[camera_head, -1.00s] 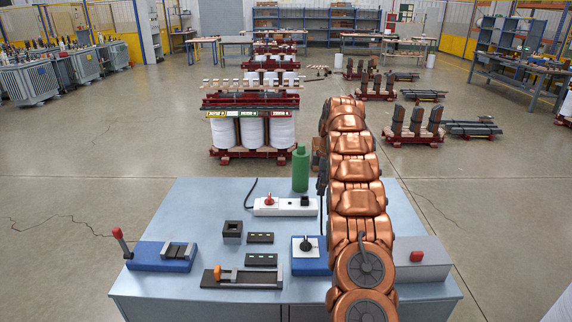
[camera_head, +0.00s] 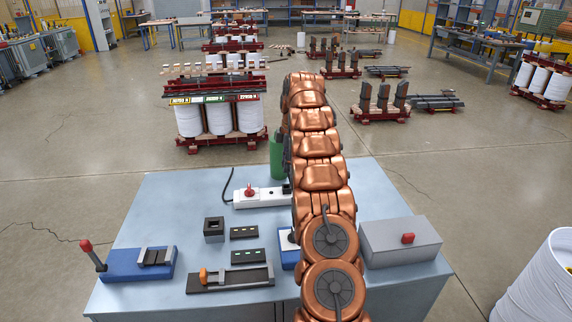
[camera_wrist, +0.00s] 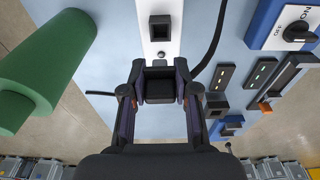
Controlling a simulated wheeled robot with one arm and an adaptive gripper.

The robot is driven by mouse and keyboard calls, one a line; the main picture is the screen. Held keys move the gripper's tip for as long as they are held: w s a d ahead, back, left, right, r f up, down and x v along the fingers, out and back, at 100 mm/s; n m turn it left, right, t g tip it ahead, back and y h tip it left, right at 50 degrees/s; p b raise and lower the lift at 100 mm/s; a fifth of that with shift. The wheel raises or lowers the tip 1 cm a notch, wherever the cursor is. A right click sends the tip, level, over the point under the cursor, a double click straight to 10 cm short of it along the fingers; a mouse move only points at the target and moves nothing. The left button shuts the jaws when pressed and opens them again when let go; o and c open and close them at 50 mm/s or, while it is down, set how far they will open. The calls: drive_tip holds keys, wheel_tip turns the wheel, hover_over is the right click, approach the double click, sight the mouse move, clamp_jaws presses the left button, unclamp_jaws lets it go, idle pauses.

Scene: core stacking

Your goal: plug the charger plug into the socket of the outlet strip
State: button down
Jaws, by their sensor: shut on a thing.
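The white outlet strip (camera_head: 262,198) lies toward the back of the table, partly covered by my arm in the head view. It also shows in the wrist view (camera_wrist: 173,10). My gripper (camera_wrist: 160,82) is shut on the dark charger plug (camera_wrist: 160,91), held over the strip and apart from the socket in the picture. The plug's underside is hidden.
A green bottle (camera_wrist: 45,65) stands close beside the strip. A black cable (camera_wrist: 212,45) curves right of my gripper. A red piece (camera_head: 249,190) sits on the strip. A switch box (camera_wrist: 285,22), small black blocks (camera_head: 244,232) and a grey box (camera_head: 400,241) are on the table.

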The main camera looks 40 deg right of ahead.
drive_tip(key=shift+f+b, duration=1.9)
drive_tip(key=shift+f, duration=0.9)
drive_tip(key=shift+b, duration=0.65)
drive_tip(key=shift+f+b, duration=0.7)
drive_tip(key=shift+f, duration=0.2)
drive_tip(key=shift+r, duration=0.1)
idle(0.3)
drive_tip(key=shift+r, duration=0.5)
idle(2.0)
drive_tip(key=shift+f+b, duration=0.55)
drive_tip(key=shift+b, duration=0.05)
